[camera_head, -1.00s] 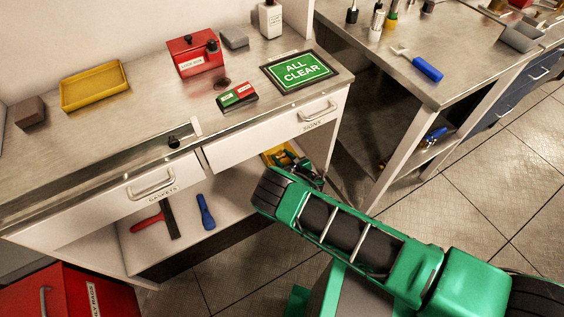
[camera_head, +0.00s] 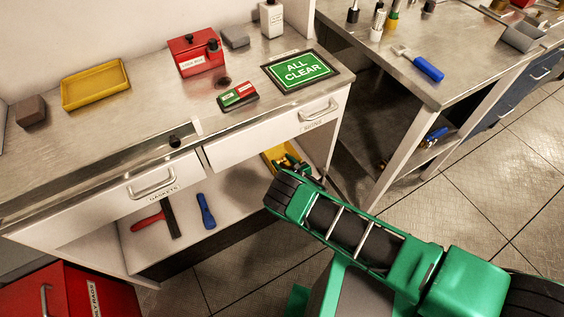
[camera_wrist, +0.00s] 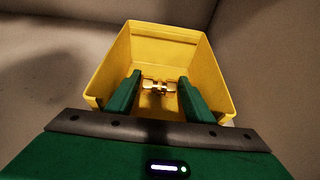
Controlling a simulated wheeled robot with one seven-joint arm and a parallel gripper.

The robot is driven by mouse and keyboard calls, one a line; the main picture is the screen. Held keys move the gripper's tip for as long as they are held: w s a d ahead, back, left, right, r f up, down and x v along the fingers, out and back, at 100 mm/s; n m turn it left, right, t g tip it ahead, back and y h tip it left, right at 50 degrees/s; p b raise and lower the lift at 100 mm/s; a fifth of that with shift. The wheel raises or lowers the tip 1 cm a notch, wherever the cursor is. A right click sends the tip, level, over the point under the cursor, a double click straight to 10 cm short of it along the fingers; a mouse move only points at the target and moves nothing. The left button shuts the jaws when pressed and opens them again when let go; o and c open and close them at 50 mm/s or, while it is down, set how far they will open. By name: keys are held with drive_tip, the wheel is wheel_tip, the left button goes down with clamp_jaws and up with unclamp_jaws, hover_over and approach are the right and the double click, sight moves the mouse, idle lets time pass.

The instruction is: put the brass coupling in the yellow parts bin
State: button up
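The brass coupling (camera_wrist: 158,86) lies inside the yellow parts bin (camera_wrist: 105,75) in the wrist view. It shows between the tips of my gripper (camera_wrist: 160,80), with a small gap to each green finger. My gripper is open, its fingers reaching over the bin's near side into its opening. In the head view the bin (camera_head: 270,163) is on the lower shelf under the right drawer, partly hidden by my gripper and the cabinet. The coupling cannot be made out there.
The drawer fronts and counter edge (camera_head: 200,133) are above the bin. A red-handled tool (camera_head: 150,221) and a blue tool (camera_head: 206,212) lie on the shelf to the left. A yellow tray (camera_head: 95,85) and red box (camera_head: 196,54) stand on the counter. A table leg (camera_head: 400,155) is to the right.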

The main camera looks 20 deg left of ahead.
drive_tip(key=shift+r, duration=0.15)
drive_tip(key=v, duration=1.1)
drive_tip(key=shift+d, duration=0.15)
drive_tip(key=shift+s+d+r, duration=0.2)
drive_tip(key=shift+s+d, duration=0.05)
